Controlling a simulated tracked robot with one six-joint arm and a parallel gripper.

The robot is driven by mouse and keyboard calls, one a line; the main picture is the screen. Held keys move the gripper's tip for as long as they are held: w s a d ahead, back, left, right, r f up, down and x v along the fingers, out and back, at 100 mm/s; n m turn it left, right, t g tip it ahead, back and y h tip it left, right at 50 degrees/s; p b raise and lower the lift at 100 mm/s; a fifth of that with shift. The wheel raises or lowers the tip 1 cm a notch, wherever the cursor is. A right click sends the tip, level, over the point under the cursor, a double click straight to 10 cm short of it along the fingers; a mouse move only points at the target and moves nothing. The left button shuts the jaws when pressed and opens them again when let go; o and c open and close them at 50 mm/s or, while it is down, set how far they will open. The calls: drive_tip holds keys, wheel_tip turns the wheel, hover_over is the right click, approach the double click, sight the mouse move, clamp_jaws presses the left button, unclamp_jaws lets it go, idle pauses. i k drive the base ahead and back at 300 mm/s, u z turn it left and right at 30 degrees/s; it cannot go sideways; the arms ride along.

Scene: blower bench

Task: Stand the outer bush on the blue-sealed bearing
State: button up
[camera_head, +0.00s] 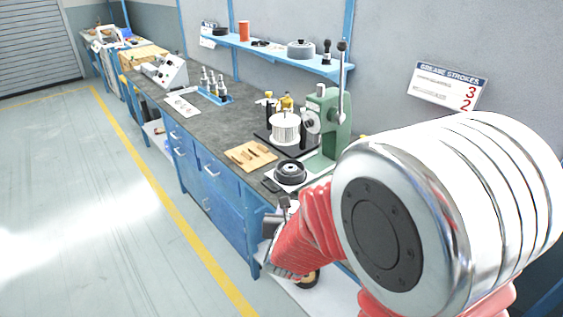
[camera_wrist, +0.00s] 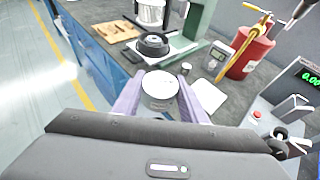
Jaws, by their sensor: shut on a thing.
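My gripper (camera_wrist: 160,98) is shut on a short silver cylinder, which fits the outer bush (camera_wrist: 160,88). The bush sits between the two pale purple fingers with its flat top facing the camera. In the head view, part of my gripper (camera_head: 278,222) shows at the bench's front edge, largely hidden by my arm; the bush cannot be made out there. A black round part (camera_wrist: 153,44) lies on a white plate beyond the fingers, and shows in the head view too (camera_head: 290,171). The bush is apart from it. I cannot make out a blue-sealed bearing in either view.
A green press (camera_head: 326,125) stands behind the black part, with a white drum (camera_head: 285,128) beside it. A wooden board with pegs (camera_head: 250,155) lies to the left. In the wrist view, a red can (camera_wrist: 250,55) and a meter (camera_wrist: 290,95) stand at the right.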

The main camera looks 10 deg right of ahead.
sight(291, 167)
drive_tip(key=u, duration=0.45)
drive_tip(key=i, duration=0.9)
drive_tip(key=u, duration=1.2)
drive_tip(key=i, duration=0.5)
drive_tip(key=u, duration=0.15)
